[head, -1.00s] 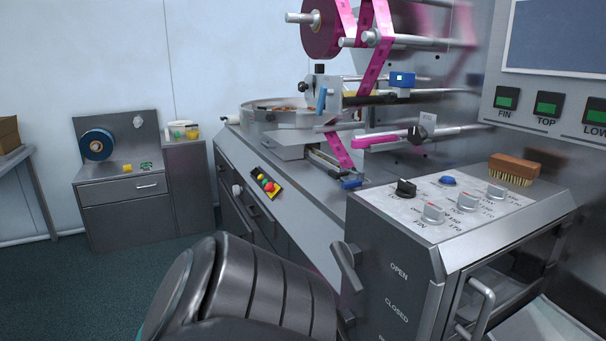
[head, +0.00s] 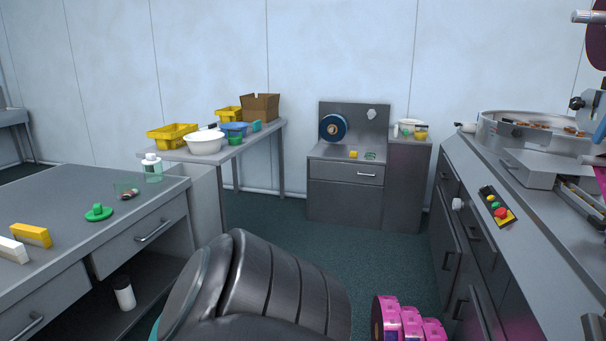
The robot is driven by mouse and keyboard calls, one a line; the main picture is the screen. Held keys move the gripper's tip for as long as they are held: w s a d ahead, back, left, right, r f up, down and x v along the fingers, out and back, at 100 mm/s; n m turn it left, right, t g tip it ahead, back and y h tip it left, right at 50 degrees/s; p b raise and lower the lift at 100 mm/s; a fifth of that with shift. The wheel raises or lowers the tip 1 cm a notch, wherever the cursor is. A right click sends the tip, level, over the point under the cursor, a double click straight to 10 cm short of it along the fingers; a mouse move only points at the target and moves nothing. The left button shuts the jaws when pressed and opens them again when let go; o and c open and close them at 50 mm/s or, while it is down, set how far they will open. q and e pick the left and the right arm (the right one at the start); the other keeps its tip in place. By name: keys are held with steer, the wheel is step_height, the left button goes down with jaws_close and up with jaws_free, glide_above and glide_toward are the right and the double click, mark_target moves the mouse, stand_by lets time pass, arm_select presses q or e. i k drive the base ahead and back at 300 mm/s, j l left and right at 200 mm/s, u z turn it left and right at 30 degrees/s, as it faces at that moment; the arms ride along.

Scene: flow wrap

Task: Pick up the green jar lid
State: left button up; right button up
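The green jar lid (head: 98,212) lies on the grey counter (head: 60,190) at the left of the head view. It is a flat disc with a raised knob on top. A small clear glass jar (head: 127,191) with brownish contents stands just behind and to the right of it. A dark ribbed arm link of mine fills the bottom middle, apart from the lid. Neither gripper shows in the frame.
A yellow block (head: 30,235) and a white block (head: 12,250) lie left of the lid. A clear bottle with a white cap (head: 152,168) stands at the counter's back corner. Pink round items (head: 405,320) show low at the right. Open floor (head: 330,230) lies between the counters.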

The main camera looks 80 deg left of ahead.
mark_target(98, 213)
steer(key=u, duration=3.7)
